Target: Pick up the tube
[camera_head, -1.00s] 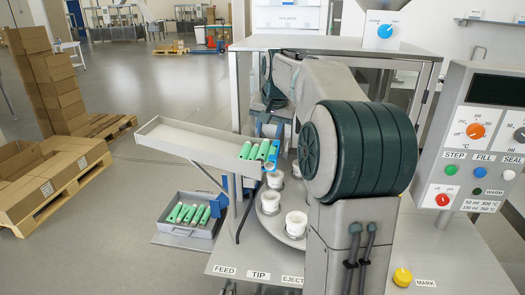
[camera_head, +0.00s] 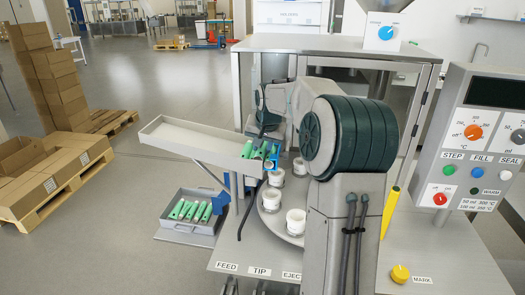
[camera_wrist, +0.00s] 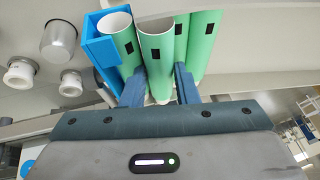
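Several green tubes with white ends lie side by side at the lower right end of the sloped feed tray (camera_head: 190,138); one is the middle tube (camera_head: 260,151). In the wrist view, the nearest tube (camera_wrist: 157,45) points its open white mouth away from my gripper, and other green tubes lie beside and behind it. My gripper (camera_wrist: 160,86) has its two blue fingers spread, one on each side of this tube's lower part. I cannot tell whether they touch it. In the head view, my arm partly hides the gripper over the tray end.
A blue stop (camera_wrist: 102,50) borders the tubes. White cups (camera_head: 296,222) stand on a round grey turntable below.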

